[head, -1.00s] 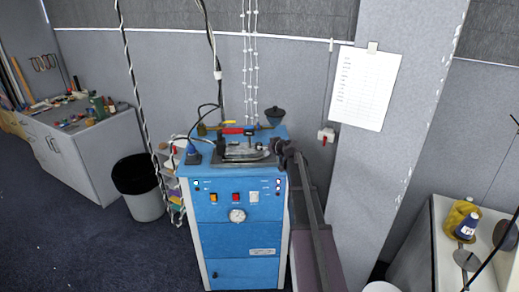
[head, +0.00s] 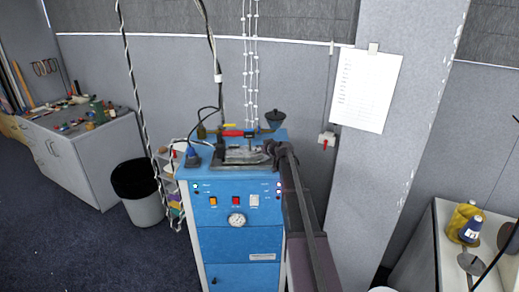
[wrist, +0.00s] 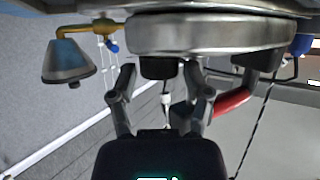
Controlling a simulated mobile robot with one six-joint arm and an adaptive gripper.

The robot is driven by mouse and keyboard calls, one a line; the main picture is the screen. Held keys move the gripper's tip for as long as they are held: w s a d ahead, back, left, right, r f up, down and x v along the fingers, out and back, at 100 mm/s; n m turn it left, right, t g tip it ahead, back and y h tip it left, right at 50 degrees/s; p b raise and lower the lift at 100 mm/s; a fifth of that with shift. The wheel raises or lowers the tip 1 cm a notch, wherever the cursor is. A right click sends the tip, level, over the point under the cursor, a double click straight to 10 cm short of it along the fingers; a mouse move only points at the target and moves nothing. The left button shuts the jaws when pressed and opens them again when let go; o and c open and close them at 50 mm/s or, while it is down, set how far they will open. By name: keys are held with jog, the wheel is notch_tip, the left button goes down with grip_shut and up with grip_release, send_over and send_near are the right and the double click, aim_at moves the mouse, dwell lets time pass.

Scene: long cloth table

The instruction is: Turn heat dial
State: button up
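The iron (head: 238,155) lies on top of the blue steam unit (head: 215,180), with a red handle (head: 232,132). The wrist view is upside down; there the iron's silver body (wrist: 215,35) crosses the top and its red handle (wrist: 234,98) is at the right. A short black knob (wrist: 158,68), seemingly the heat dial, sticks out from the silver body. My gripper (wrist: 159,72) is open, one finger on each side of the knob, with small gaps that make contact hard to judge. In the head view my gripper (head: 271,150) is at the iron's right end and hides the dial.
The unit's front has switches (head: 235,201) and a round gauge (head: 236,219). A blue-grey cone-shaped object (wrist: 68,62) shows left of my fingers in the wrist view. Cables (head: 212,50) hang behind the iron. A wall column (head: 385,160) stands to the right.

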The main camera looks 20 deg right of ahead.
jog(key=c, duration=0.6)
jog(key=shift+o, duration=0.2)
jog(key=shift+a, duration=0.15)
jog(key=shift+m+h, duration=1.3)
jog(key=shift+h, duration=0.1)
jog(key=shift+a+m+g+h, duration=0.1)
jog(key=shift+m+g+h, duration=0.35)
jog(key=shift+m+h, duration=0.9)
jog(key=shift+a+m+g+h, duration=0.1)
jog(key=shift+m+g+h, duration=0.35)
jog(key=shift+m+h, duration=0.9)
jog(key=o, duration=1.1)
jog(key=shift+w, duration=0.1)
jog(key=shift+o, duration=0.2)
